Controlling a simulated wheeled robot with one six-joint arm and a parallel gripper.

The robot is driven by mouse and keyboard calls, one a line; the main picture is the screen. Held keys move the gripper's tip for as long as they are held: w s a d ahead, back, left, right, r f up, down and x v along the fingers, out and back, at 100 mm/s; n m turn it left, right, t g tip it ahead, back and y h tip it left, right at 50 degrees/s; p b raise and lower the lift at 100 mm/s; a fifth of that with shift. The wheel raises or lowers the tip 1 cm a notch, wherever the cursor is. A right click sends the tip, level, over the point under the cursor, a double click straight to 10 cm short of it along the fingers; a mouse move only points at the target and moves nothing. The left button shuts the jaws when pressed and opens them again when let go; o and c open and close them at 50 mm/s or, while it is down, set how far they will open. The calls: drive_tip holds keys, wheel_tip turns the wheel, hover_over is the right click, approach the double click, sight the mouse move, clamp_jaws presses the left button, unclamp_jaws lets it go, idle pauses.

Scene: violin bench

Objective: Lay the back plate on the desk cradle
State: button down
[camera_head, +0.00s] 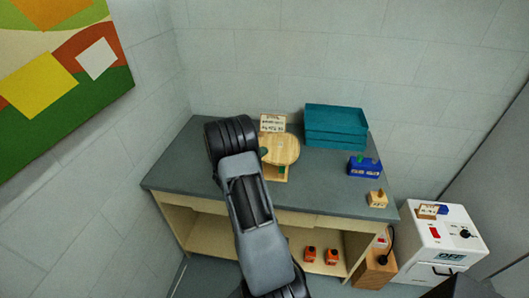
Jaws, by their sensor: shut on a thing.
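The pale wooden back plate (284,147) shows at the middle of the desk, just right of my black wrist. Its left part is hidden by my arm. A pale wooden stand with a green patch, which looks like the desk cradle (275,174), shows directly below the plate's front edge. I cannot tell whether plate and cradle touch. My gripper (263,152) is mostly hidden behind my wrist. Only a small dark part shows at the plate's left edge, where it is shut on the plate.
A small sign (272,122) stands behind the plate. Teal trays (335,126) are at the back right, with a blue box (364,167) and a small wooden block (377,199) nearer. Orange items (331,257) sit on the lower shelf. A white cabinet (440,246) stands right of the desk (325,190).

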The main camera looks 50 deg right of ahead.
drive_tip(key=shift+s+d+g, duration=0.3)
drive_tip(key=shift+d, duration=0.15)
drive_tip(key=shift+f+b, duration=3.45)
drive_tip(key=shift+f, duration=1)
drive_tip(key=shift+a+f, duration=0.1)
drive_tip(key=shift+f, duration=0.3)
drive_tip(key=c, duration=1)
unclamp_jaws()
drive_tip(key=shift+c, duration=0.2)
drive_tip(key=a, duration=0.9)
drive_tip(key=w+a, duration=0.1)
drive_tip(key=a, duration=0.3)
drive_tip(key=shift+a+f+b, duration=0.2)
drive_tip(key=shift+a+b, duration=0.1)
drive_tip(key=shift+a, duration=0.1)
